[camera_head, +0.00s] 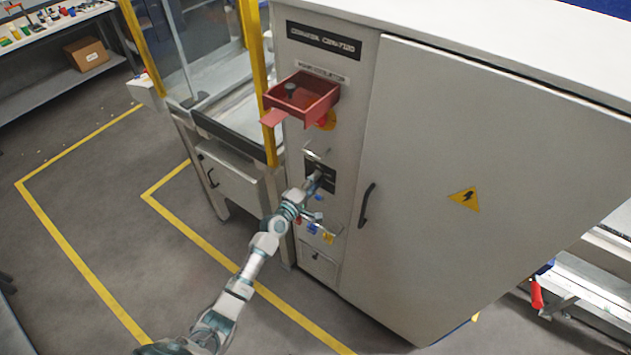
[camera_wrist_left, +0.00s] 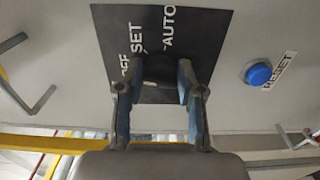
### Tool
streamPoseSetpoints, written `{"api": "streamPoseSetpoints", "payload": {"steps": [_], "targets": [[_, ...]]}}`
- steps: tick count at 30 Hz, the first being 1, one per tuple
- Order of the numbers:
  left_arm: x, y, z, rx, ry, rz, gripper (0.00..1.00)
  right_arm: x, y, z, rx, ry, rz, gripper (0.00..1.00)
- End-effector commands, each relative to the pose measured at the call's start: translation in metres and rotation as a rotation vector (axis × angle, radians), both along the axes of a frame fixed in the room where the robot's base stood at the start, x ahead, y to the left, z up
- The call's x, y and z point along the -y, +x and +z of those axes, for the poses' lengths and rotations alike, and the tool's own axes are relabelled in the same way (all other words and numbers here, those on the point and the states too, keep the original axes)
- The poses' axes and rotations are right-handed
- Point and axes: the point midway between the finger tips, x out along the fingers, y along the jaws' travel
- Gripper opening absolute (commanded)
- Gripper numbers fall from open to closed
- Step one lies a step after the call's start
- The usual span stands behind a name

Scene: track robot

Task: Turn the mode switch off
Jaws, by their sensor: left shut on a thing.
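The mode switch is a dark knob (camera_wrist_left: 160,68) on a black plate (camera_wrist_left: 112,22) marked OFF, SET and AUTO in the left wrist view. The black plate also shows in the head view (camera_head: 328,186) on the narrow front of the grey cabinet. My left gripper (camera_wrist_left: 158,80) has its two fingers on either side of the knob and is shut on it. In the head view my left gripper (camera_head: 316,181) reaches the plate and hides most of the knob. Which mark the knob points at is hard to tell. My right gripper is not in view.
A blue RESET button (camera_wrist_left: 258,74) sits beside the plate. A red tray-like box (camera_head: 300,97) juts out above the switch. A black door handle (camera_head: 367,205) is to its right. Padlocks (camera_head: 313,229) hang below. Yellow posts (camera_head: 261,90) stand at the left.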

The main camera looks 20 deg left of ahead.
Motion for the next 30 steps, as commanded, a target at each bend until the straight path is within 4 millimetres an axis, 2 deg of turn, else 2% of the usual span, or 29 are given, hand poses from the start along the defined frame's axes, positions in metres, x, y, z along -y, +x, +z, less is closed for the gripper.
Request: {"api": "streamPoseSetpoints", "payload": {"steps": [12,27,28,30], "targets": [[-0.0024,0.0002,-0.0021,-0.057,-0.148,0.005,0.02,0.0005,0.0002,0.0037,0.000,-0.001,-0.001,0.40],[-0.0026,-0.0001,-0.0032,-0.065,-0.161,0.004,0.02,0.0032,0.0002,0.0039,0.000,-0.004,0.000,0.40],[-0.0025,-0.0002,-0.0033,-0.065,-0.161,0.004,0.45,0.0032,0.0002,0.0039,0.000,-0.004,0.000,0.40],[-0.0022,-0.0002,-0.0029,-0.064,-0.161,0.003,0.59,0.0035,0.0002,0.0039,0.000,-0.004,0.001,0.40]]}}
